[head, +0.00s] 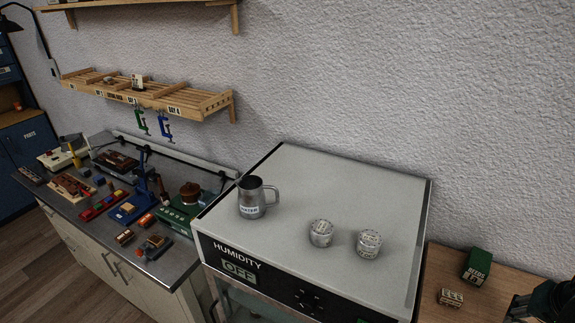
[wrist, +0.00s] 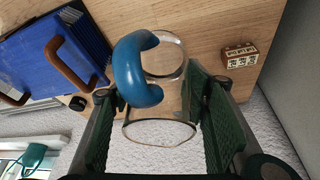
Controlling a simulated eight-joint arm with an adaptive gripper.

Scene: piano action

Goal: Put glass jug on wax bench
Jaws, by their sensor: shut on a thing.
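The glass jug (wrist: 168,105) is clear, with a thick blue handle (wrist: 140,68), and fills the middle of the wrist view. My gripper (wrist: 152,88) is shut on it, with a dark green-padded finger on each side. A wooden top (wrist: 195,18) shows behind the jug; I cannot tell the gap between them. In the head view the same kind of wooden top (head: 428,309) lies at the lower right, and a dark part of my arm enters at the corner. The jug is not visible there. No surface is labelled as the wax bench.
A grey-topped humidity cabinet (head: 345,185) carries a metal water mug (head: 252,199) and two small tins. A grey workbench (head: 175,260) at left is crowded with tools. A green box (head: 477,265) and a small labelled box (head: 451,298) sit on the wood.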

